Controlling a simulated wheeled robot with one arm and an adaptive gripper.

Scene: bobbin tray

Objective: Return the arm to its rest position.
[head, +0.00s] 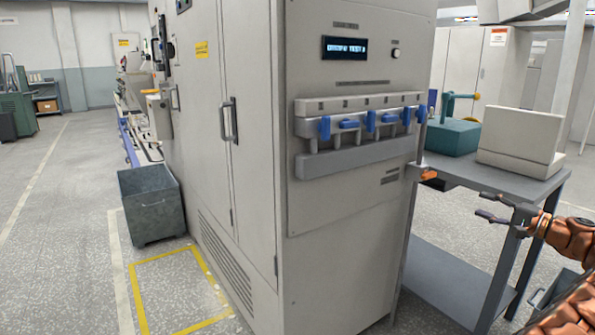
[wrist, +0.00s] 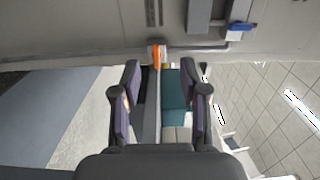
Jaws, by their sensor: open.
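My arm reaches in from the right edge of the head view, and my gripper (head: 484,205) points left with its two fingers apart. In the wrist view my gripper (wrist: 160,80) is open, with nothing held between the fingers. A small orange part (head: 428,175) on the cabinet's right side lies to the left of the gripper, apart from it. The orange part also shows ahead of the fingertips in the wrist view (wrist: 157,53).
The tall grey cabinet (head: 350,240) with blue levers (head: 349,124) stands in the middle. A teal device (head: 452,138) and a pale box (head: 518,150) sit on the table. A grey bin (head: 152,204) stands at left.

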